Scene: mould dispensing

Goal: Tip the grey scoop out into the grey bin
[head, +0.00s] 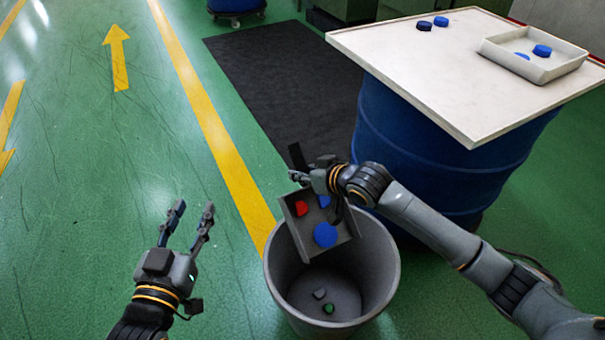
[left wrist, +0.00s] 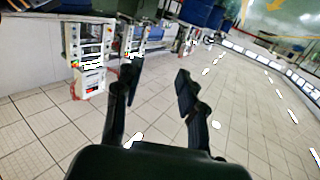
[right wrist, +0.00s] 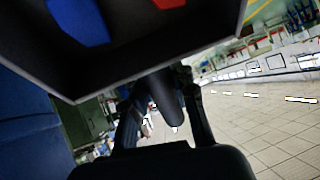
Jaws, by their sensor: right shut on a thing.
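The grey scoop (head: 344,231) is held tilted over the grey bin (head: 385,270), its open end toward the bin's mouth. A red piece (head: 301,208) and blue pieces (head: 325,235) are in the scoop. My right gripper (head: 318,172) is shut on the scoop's handle; the handle (right wrist: 166,95) also shows between the fingers in the right wrist view. A grey piece (head: 319,293) and a green piece (head: 328,308) lie on the bin's floor. My left gripper (head: 190,222) is open and empty, left of the bin.
A white-topped table (head: 420,75) on a blue drum (head: 400,150) stands behind and right of the bin. It carries a tray (head: 535,68) with blue pieces and two loose pieces (head: 433,23). Green floor (head: 90,190) at left is clear.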

